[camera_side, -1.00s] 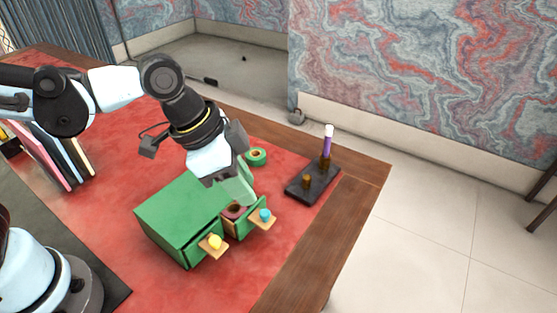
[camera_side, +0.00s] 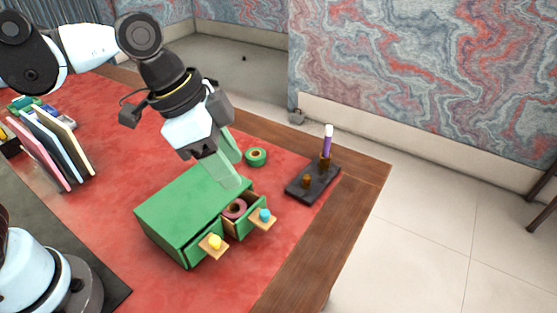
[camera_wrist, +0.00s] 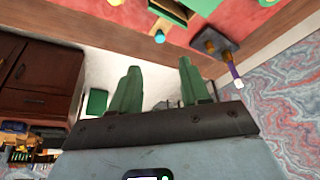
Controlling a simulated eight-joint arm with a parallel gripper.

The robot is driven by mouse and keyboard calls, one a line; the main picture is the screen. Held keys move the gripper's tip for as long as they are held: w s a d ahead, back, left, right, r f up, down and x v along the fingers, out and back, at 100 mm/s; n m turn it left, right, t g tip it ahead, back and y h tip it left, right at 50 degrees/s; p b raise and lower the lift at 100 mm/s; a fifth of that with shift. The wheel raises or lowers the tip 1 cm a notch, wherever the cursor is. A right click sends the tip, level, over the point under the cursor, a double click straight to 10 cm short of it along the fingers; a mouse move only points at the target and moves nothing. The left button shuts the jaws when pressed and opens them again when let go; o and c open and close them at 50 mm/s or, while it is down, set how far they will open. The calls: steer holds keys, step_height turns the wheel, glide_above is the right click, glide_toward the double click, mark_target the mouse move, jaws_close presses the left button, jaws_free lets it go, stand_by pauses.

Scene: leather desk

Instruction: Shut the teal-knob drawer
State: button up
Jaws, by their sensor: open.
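The green cabinet (camera_side: 180,205) stands on the red desk top. Its teal-knob drawer (camera_side: 252,222) is pulled out, with the teal knob (camera_side: 265,215) on its tan front. A dull pink ring or tape roll (camera_side: 236,208) lies inside this drawer. The teal knob also shows at the top of the wrist view (camera_wrist: 160,36). My gripper (camera_side: 233,170) is open and empty, with its green fingers above and behind the drawer; they also show in the wrist view (camera_wrist: 160,68). One finger hides part of the cabinet's back edge.
The yellow-knob drawer (camera_side: 214,245) beside it stands slightly out. A green tape roll (camera_side: 256,157) lies behind the cabinet. A dark pen stand (camera_side: 312,184) with a purple pen (camera_side: 328,142) is to the right. Upright books (camera_side: 55,148) stand at left.

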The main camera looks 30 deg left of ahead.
mark_target(265, 212)
steer(key=w+d+f+m, duration=0.1)
steer(key=f, duration=0.2)
steer(key=w+d+f+m+g, duration=0.1)
steer(key=f+m, duration=0.1)
steer(key=f, duration=0.2)
steer(key=w+d+f+m, duration=0.1)
steer(key=f+m, duration=0.1)
steer(key=f, duration=0.2)
steer(key=shift+d+f+g+h, duration=0.1)
steer(key=shift+d+g+h, duration=0.2)
steer(key=shift+g+h, duration=0.1)
stand_by(0.3)
jaws_close()
